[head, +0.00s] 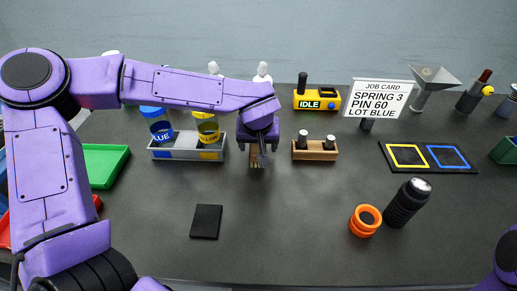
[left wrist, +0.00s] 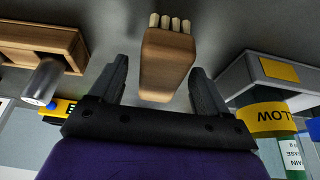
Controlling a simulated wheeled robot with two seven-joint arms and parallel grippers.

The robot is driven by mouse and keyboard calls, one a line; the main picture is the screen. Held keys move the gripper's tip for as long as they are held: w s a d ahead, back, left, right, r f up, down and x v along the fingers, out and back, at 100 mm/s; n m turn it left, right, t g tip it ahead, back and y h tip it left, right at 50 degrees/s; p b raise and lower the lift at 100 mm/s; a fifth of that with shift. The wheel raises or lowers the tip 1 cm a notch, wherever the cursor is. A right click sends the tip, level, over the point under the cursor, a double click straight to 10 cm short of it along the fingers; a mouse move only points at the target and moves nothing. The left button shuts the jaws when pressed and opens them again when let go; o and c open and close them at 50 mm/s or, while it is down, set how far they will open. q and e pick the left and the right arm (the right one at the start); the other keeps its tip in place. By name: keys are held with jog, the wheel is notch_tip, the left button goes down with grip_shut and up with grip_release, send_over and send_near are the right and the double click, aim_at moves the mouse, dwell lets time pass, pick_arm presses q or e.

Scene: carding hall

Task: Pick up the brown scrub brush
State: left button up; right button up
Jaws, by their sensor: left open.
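The brown scrub brush (left wrist: 167,62) shows in the left wrist view as a wooden block with pale bristle tufts at its far end. It lies between the two fingers of my left gripper (left wrist: 159,76), with gaps on both sides. In the head view my left gripper (head: 259,150) is above the brush (head: 256,162), hiding most of it. The gripper is open. I cannot tell how far the fingertips are above the table. My right gripper is not in view.
A grey tray with blue and yellow cups (head: 188,153) stands just left of the gripper. A wooden rack (head: 316,154) with two white-topped pegs stands just right. An orange ring stack (head: 365,221) and black cylinder (head: 407,203) are at front right. The front middle is mostly clear.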

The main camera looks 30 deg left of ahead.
pick_arm(q)
jog(key=shift+x, duration=0.75)
jog(key=shift+r, duration=0.1)
jog(key=c, duration=1.1)
jog(key=shift+r, duration=0.5)
jog(key=v, duration=0.6)
jog(key=s+p+v, duration=0.1)
jog(key=v, duration=0.1)
jog(key=shift+s+d+r, duration=0.1)
jog(key=shift+d+r, duration=0.05)
jog(key=shift+d, duration=0.25)
jog(key=s+d+r, duration=0.4)
jog(key=s, duration=0.4)
jog(key=shift+s+d, duration=0.25)
jog(key=shift+s, duration=0.05)
jog(key=shift+r, duration=0.15)
